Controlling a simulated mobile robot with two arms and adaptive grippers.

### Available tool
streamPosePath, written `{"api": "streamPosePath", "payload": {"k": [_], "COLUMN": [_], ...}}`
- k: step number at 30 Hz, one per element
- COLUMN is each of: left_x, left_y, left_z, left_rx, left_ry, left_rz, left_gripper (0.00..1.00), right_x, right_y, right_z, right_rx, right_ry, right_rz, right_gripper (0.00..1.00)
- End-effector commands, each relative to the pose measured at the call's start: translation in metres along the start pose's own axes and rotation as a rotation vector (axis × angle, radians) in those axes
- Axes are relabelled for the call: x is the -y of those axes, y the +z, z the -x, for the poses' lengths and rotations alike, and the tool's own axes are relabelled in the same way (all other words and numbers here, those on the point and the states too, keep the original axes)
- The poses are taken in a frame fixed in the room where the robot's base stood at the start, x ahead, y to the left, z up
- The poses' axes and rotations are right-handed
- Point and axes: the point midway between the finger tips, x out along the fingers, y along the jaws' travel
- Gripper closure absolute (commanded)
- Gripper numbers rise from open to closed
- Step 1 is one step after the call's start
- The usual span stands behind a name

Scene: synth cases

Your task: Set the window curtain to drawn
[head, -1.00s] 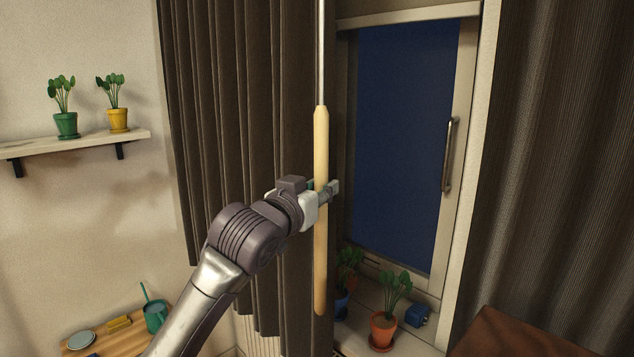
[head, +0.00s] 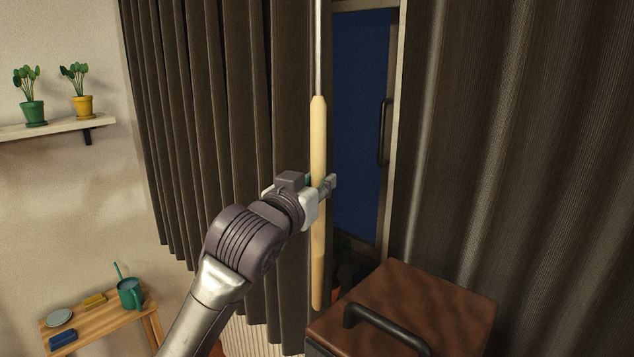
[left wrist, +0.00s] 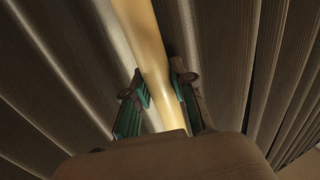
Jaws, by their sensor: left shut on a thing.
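The left curtain panel (head: 220,150) is dark brown and pleated and hangs at the left of the window (head: 361,110). The right curtain panel (head: 500,140) hangs at the right. A strip of dark blue pane shows between them. A pale wooden wand (head: 318,240) on a thin metal rod hangs upright at the left panel's inner edge. My left gripper (head: 323,187) is shut on the wand at about mid-length. In the left wrist view the wand (left wrist: 150,45) runs between the two green-padded fingers (left wrist: 162,92). My right gripper is not in view.
A brown-topped box with a black handle (head: 420,300) stands at the lower right, close to the wand's lower end. A wall shelf (head: 60,129) holds two potted plants.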

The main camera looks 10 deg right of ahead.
Motion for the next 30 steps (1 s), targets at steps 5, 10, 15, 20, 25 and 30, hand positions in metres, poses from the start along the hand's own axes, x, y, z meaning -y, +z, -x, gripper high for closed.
{"api": "streamPosePath", "payload": {"k": [5,10,15,20,25,30], "left_x": [0.000,0.000,0.000,0.000,0.001,0.001], "left_y": [-0.003,-0.002,-0.001,-0.001,-0.001,-0.001], "left_z": [0.000,0.000,0.000,0.003,0.024,0.062], "left_rx": [-0.008,-0.005,-0.003,-0.003,-0.004,-0.006], "left_ry": [0.002,0.001,0.000,0.000,0.000,0.000], "left_rz": [0.001,0.001,0.001,0.001,0.001,0.000], "left_gripper": [0.74,0.49,0.49,0.49,0.49,0.49], "right_x": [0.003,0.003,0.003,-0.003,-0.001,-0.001], "right_y": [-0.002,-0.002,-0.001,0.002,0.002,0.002], "right_z": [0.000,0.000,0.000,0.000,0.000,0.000], "right_rx": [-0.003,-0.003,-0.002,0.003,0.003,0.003], "right_ry": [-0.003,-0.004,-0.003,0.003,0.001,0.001], "right_rz": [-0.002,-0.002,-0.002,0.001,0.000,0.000], "right_gripper": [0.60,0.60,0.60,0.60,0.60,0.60]}}
